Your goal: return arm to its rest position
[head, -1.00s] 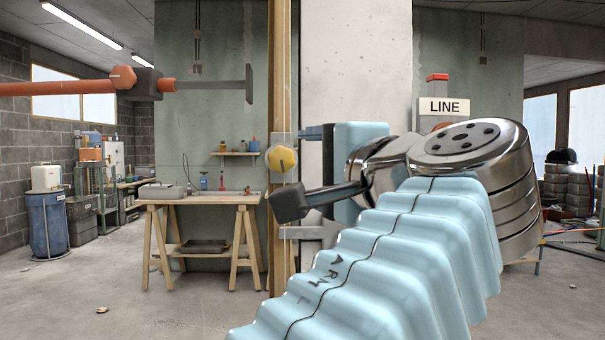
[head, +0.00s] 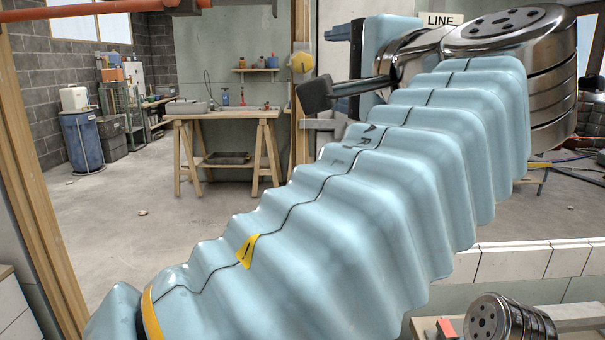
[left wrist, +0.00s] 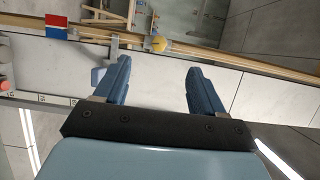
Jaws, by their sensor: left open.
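My left arm, in a pale blue ribbed sleeve, crosses the head view from bottom left to upper right. Its left gripper (head: 338,68) is at the upper middle, pointing left, near a yellow knob (head: 301,62) on a wooden post. In the left wrist view the two blue fingers of the left gripper (left wrist: 160,80) stand wide apart with nothing between them. The yellow knob (left wrist: 158,43) shows beyond the fingertips there, apart from them. My right gripper is not in view.
A wooden workbench (head: 222,113) stands behind, with a blue barrel (head: 82,140) to its left. An orange pipe (head: 75,10) runs along the top left. A white-tiled ledge (head: 510,262) is at lower right. The LINE sign (head: 440,19) is partly hidden. Open floor lies left of the arm.

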